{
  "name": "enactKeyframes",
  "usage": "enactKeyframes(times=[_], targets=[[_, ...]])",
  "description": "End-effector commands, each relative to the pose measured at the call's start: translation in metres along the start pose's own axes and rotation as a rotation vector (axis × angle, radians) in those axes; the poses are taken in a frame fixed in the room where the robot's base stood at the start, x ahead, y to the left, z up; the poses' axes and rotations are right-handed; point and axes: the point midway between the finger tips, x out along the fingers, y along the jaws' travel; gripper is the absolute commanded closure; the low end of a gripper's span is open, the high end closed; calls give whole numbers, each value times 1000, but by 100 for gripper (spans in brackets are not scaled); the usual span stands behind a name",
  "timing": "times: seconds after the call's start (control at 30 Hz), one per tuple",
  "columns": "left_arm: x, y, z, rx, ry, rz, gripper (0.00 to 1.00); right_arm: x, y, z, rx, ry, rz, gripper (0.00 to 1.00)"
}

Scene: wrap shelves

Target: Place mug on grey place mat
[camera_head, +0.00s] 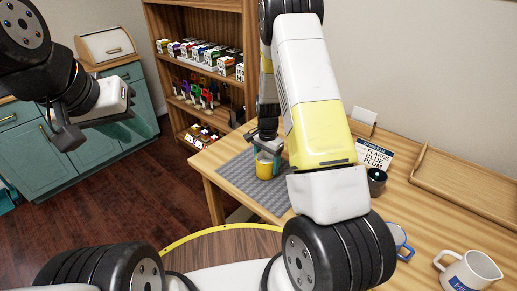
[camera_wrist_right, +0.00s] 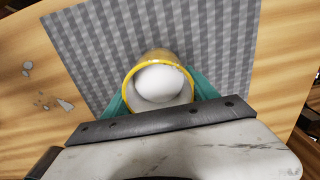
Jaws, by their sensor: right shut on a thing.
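A yellow mug (camera_head: 264,170) with a white inside is over the grey place mat (camera_head: 240,178) on the wooden table. My right gripper (camera_head: 270,152) is shut on the mug, with its teal fingers on both sides of it. In the right wrist view, the mug's yellow rim (camera_wrist_right: 130,76) shows between the fingers, with the grey mat (camera_wrist_right: 100,50) around it. I cannot tell whether its base touches the mat. My left gripper (camera_head: 134,120) is away from the table, in front of the teal cabinets; its finger opening is unclear.
A dark cup (camera_head: 376,181), a menu card (camera_head: 374,155), a blue-and-white mug (camera_head: 398,240), a white jug (camera_head: 468,271) and a wooden tray (camera_head: 465,187) are on the table to the right. A shelf (camera_head: 165,65) of small goods stands behind.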

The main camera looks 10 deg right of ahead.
Motion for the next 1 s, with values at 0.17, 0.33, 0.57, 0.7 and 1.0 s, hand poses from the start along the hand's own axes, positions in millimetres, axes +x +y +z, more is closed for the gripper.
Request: enactKeyframes(times=[0.17,0.33,0.57,0.7,1.0], targets=[[0,0,0,0,0,0,70,-1,-1,0,0,2,-3,98],[0,0,0,0,0,0,70,2,-1,0,0,1,-1,29],[0,0,0,0,0,0,70,2,0,0,0,1,-1,11],[0,0,0,0,0,0,70,2,0,0,0,1,-2,11],[0,0,0,0,0,0,70,-32,-2,0,-1,4,-6,11]])
